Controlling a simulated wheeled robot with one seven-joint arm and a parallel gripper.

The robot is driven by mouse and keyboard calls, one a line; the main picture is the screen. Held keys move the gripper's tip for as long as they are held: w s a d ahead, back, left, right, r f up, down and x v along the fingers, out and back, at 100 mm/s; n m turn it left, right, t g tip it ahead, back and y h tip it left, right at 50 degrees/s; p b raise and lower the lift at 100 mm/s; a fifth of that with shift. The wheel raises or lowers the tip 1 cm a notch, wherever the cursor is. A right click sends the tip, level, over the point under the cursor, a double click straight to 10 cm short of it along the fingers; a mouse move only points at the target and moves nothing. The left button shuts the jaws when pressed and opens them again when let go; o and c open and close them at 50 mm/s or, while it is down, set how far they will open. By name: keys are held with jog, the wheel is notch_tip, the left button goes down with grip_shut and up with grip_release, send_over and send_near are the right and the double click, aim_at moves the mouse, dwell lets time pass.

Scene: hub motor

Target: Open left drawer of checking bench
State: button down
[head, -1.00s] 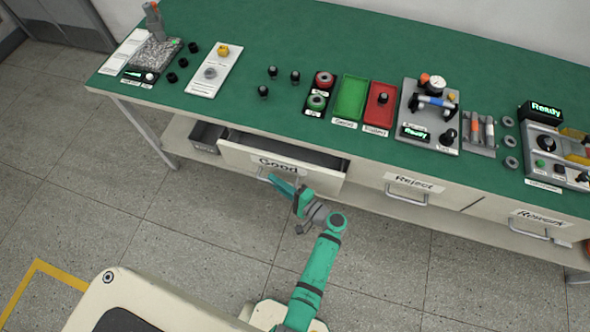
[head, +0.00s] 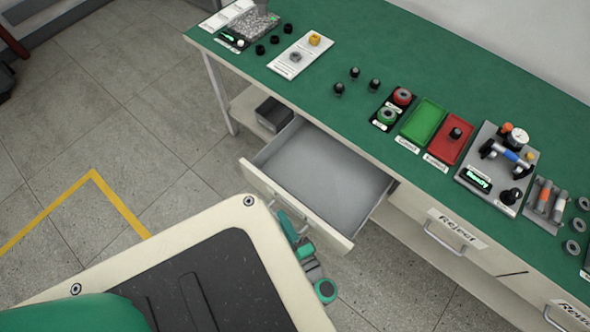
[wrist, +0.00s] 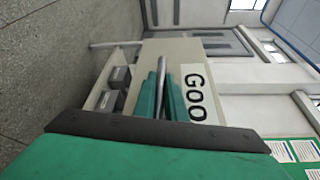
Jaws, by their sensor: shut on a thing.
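The left drawer (head: 318,172) of the checking bench (head: 400,165) is pulled far out, and its grey inside looks empty. Its front panel carries the "Good" label, cut off as "Goo" in the wrist view (wrist: 196,93). My gripper (head: 287,226) is at the drawer's front, partly hidden behind my base in the head view. In the wrist view, the green fingers of my gripper (wrist: 161,92) are shut on the metal drawer handle (wrist: 162,72), one finger on each side of the bar.
The "Reject" drawer (head: 440,236) to the right is shut. A dark bin (head: 272,114) stands on the lower shelf left of the open drawer. Trays and instruments stand on the green top. Open floor (head: 110,130) lies to the left, with a yellow line.

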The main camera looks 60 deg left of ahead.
jog(key=shift+s+d, duration=0.1)
jog(key=shift+d, duration=0.05)
jog(key=c, duration=1.8)
grip_release()
jog(key=d, duration=1)
jog(key=shift+s+d+r, duration=0.15)
jog(key=shift+d+r, duration=0.2)
jog(key=shift+r, duration=0.05)
